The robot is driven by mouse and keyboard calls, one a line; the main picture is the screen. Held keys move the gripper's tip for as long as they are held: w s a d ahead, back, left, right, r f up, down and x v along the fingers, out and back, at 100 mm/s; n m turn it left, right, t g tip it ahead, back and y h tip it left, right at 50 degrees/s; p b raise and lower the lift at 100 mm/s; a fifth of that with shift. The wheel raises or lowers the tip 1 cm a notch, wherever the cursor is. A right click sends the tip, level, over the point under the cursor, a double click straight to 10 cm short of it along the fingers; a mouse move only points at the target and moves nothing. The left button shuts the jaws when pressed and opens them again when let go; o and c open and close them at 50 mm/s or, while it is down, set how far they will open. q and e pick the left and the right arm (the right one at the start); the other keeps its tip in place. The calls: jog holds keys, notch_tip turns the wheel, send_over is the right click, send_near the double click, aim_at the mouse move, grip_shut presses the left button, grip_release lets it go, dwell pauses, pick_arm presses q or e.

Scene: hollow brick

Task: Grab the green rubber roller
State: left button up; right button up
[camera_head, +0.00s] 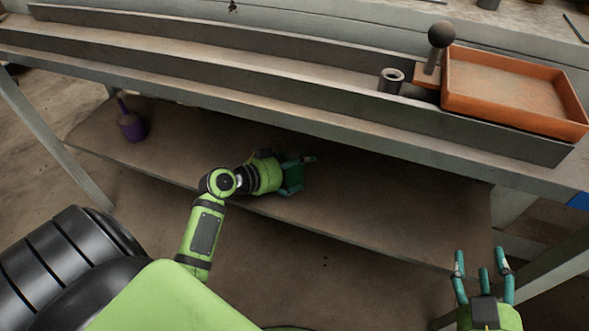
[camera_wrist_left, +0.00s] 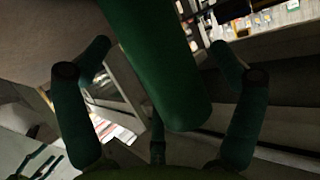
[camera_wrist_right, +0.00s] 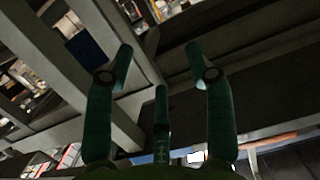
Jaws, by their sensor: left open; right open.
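The green rubber roller (camera_wrist_left: 168,75) is a dark green cylinder in the left wrist view. It reaches in from the top, between the spread fingers of my left gripper (camera_wrist_left: 160,58). The fingers stand on both sides of it and look apart from it. In the head view my left gripper (camera_head: 296,173) is open at the lower shelf, below the workbench. A dark green shape and a pale tip show at its fingers, but I cannot clearly part the roller from the fingers there. My right gripper (camera_head: 482,263) is open and empty at the lower right; it also shows in the right wrist view (camera_wrist_right: 160,62).
The lower shelf (camera_head: 400,215) is mostly bare, with a purple bottle-like object (camera_head: 132,127) at its left. Above it, the workbench holds an orange tray (camera_head: 515,85), a ball-topped rod (camera_head: 440,36) and a metal cylinder (camera_head: 391,80). Bench legs (camera_head: 50,140) stand at the sides.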

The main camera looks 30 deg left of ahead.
pick_arm(q)
jog(key=c, duration=1.6)
jog(key=shift+r, duration=0.2)
jog(key=shift+c, duration=0.2)
